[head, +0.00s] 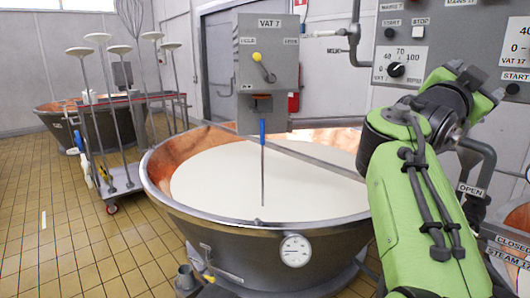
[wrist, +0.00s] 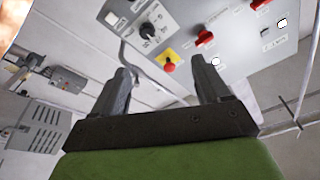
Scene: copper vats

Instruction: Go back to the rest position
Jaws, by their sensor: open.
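My gripper (wrist: 160,75) shows in the wrist view with its two dark fingers spread apart and nothing between them. Beyond the fingers is a grey control panel (wrist: 185,20) with a black knob, a red button on yellow and red switches. In the head view my green arm is raised at the right, in front of the panel (head: 440,25); the gripper itself is not clearly visible there.
A wheeled rack (head: 120,185) and another vat (head: 55,115) are at left. Tiled floor (head: 50,255) is open at lower left.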

